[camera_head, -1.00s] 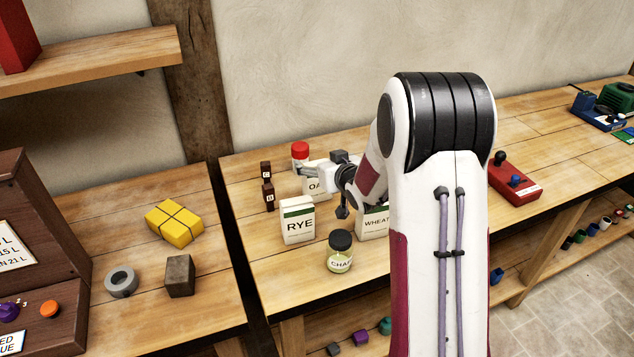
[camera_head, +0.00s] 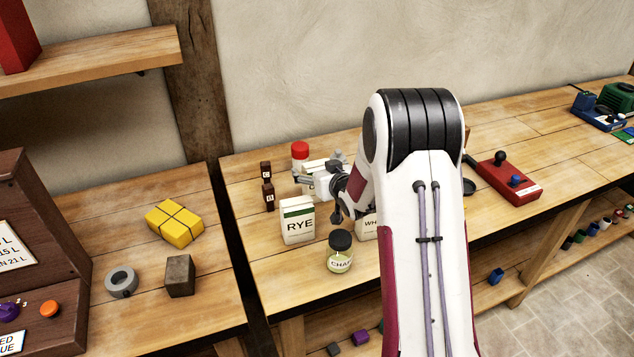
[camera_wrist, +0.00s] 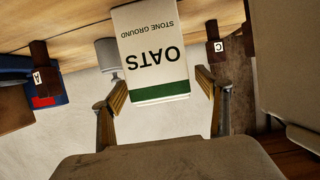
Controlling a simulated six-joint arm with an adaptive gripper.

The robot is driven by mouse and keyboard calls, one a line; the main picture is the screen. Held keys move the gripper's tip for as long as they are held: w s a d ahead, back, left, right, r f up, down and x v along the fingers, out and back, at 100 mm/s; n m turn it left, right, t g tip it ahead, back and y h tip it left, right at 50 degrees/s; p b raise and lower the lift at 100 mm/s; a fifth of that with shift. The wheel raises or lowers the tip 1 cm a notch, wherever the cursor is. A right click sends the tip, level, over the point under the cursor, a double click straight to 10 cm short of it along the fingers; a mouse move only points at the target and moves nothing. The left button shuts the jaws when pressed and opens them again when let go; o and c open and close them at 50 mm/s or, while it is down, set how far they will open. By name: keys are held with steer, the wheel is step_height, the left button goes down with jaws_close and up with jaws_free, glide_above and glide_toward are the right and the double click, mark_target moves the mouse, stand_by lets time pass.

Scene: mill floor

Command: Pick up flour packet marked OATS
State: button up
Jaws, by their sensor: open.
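The white OATS packet (camera_wrist: 155,50), with a green band, appears upside down in the wrist view, in the middle between my open fingers. In the head view only part of the packet (camera_head: 318,165) shows, behind my gripper, and its label is hidden. My gripper (camera_head: 316,183) is open and empty there, at the front of the packet. In the wrist view the fingers of my gripper (camera_wrist: 162,90) stand on either side of the packet's green-banded end, with gaps. I cannot tell how far the packet reaches between them.
The RYE packet (camera_head: 297,222), CHAFF jar (camera_head: 340,253) and partly hidden WHEAT packet (camera_head: 367,226) stand in front. A red-lidded jar (camera_head: 300,152) stands behind. Small dark blocks (camera_head: 268,196) stand left. A red control box (camera_head: 508,180) is at right.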

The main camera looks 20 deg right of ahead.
stand_by(0.3)
steer(key=c, duration=1.5)
steer(key=shift+r, duration=0.1)
steer(key=shift+r, duration=0.1)
steer(key=shift+r, duration=4.9)
